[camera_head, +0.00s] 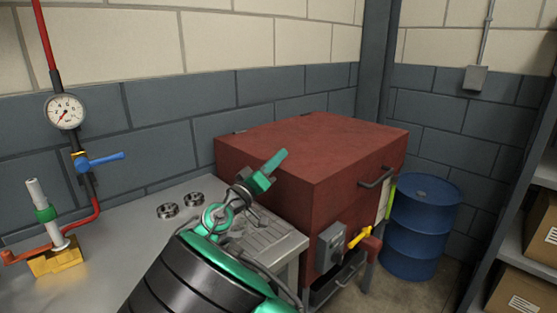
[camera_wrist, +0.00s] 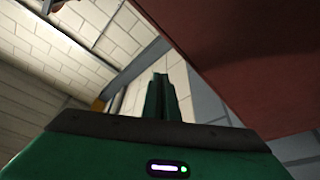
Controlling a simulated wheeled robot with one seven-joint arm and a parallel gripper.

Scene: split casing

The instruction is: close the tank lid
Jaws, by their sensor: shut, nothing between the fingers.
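The red tank (camera_head: 311,205) stands at the middle right beside the grey bench. Its red lid (camera_head: 315,145) lies flat across the top, and I see no open gap below it from here. A dark bar handle (camera_head: 376,178) is on the front, near the top edge. My gripper (camera_head: 279,158) is in front of the tank's left side, its green fingers together and empty, pointing up and right. In the wrist view the fingers (camera_wrist: 164,98) are shut, with a dark red surface of the tank (camera_wrist: 250,60) close at the upper right.
The grey bench (camera_head: 125,225) holds two metal rings (camera_head: 180,205) and a pipe fitting (camera_head: 55,255). A gauge (camera_head: 66,111) and a blue-handled valve (camera_head: 98,160) are by the wall. A blue drum (camera_head: 425,225) and shelves with boxes (camera_head: 525,270) stand right. A grey switch box (camera_head: 330,247) juts from the tank.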

